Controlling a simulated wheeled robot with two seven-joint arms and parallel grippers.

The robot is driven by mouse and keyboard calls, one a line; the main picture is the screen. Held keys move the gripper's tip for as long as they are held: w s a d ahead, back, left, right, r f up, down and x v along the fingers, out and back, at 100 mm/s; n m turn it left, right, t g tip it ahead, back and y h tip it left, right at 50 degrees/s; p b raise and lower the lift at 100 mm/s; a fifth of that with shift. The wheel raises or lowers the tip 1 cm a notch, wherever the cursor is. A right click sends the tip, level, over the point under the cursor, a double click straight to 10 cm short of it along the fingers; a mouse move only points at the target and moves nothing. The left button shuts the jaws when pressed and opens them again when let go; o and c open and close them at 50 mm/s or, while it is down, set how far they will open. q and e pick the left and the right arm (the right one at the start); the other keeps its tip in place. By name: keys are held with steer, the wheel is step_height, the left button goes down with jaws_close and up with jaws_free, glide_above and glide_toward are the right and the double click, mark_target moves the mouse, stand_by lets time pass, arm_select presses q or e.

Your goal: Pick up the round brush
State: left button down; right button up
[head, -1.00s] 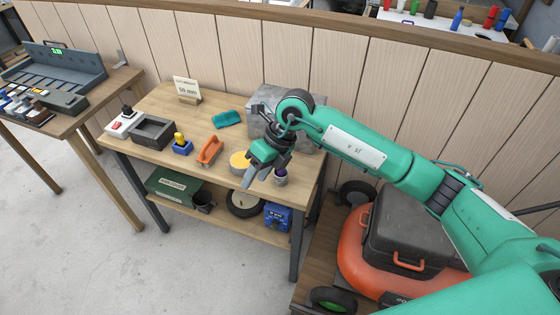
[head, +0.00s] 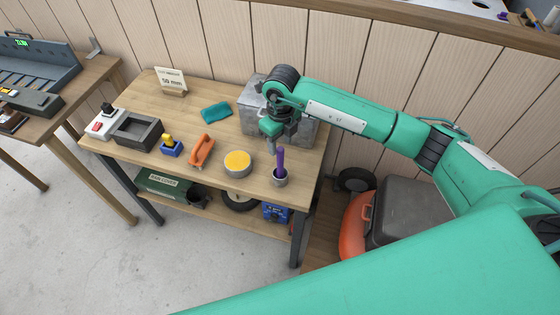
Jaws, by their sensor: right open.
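A purple handle (head: 280,161), which looks like the round brush, stands nearly upright in a small grey cup (head: 280,180) at the right front of the wooden workbench (head: 222,97). Its lower end is hidden in the cup. My right gripper (head: 269,146) is open and empty, pointing down just behind and left of the handle in the picture. I cannot tell whether it touches the handle. My left gripper is out of view.
A grey metal box (head: 250,118) stands close behind my right gripper. A yellow-topped round tin (head: 237,163), an orange tool (head: 202,150), a blue-and-yellow item (head: 171,147), a teal cloth (head: 216,112) and a dark tray (head: 138,131) lie leftward. Bare wood lies between them.

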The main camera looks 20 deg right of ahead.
mark_target(280, 158)
step_height(280, 158, down, 2)
steer(key=shift+a+f+p, duration=0.1)
steer(key=shift+f+p, duration=0.1)
steer(key=shift+p, duration=0.45)
steer(key=f, duration=0.1)
steer(key=f+p, duration=0.2)
steer(key=f, duration=0.1)
steer(key=shift+s, duration=0.25)
steer(key=shift+f, duration=0.3)
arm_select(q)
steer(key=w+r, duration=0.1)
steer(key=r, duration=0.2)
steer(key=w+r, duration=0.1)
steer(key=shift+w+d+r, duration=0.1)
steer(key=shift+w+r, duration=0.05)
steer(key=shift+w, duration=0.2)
arm_select(e)
jaws_close()
